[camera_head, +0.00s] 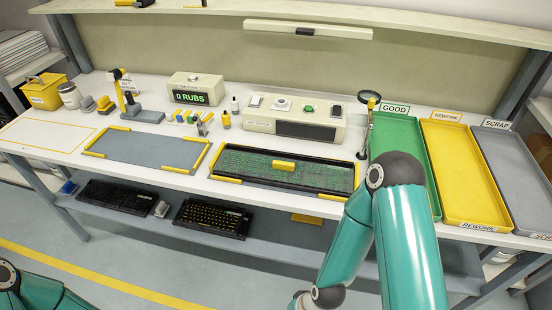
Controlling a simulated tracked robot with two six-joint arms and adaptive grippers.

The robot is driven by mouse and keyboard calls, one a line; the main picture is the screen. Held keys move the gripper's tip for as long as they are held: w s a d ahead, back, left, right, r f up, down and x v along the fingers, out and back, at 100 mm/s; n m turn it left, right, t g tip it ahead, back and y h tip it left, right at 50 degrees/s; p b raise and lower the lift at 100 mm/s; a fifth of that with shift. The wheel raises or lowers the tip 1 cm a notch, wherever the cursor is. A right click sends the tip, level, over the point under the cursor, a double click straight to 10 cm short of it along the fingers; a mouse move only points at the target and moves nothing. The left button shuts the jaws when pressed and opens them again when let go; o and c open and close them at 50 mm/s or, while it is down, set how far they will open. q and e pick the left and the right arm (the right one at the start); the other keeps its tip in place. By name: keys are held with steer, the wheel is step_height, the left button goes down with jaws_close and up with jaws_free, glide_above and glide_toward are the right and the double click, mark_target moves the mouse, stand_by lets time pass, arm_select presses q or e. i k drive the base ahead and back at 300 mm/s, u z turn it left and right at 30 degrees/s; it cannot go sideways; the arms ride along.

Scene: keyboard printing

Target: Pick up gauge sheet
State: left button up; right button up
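A dark-framed panel with a green patterned face (240,163) and a yellow grip block (283,165) at its middle lies in the right-hand yellow-cornered fixture on the bench. It looks like the gauge sheet; I cannot tell whether a keyboard is under it. Neither gripper touches it. My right arm rises in front of the bench at the right, bends at the elbow and runs down to the bottom edge; its gripper is out of frame. Only a piece of my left arm shows at the lower left, its gripper out of frame.
A green GOOD tray (393,122), yellow REWORK tray (460,175) and grey SCRAP tray (510,175) stand at the right. A magnifier (369,99) stands behind my right elbow. The left fixture mat (145,150) is empty. Two dark keyboards lie on the lower shelf (275,245).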

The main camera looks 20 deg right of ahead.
mark_target(297, 171)
steer(key=z, duration=1.45)
steer(key=i, duration=0.1)
steer(key=u, duration=2.85)
steer(key=k, duration=1.2)
steer(key=z, duration=0.75)
steer(key=i, duration=1)
steer(key=z, duration=0.05)
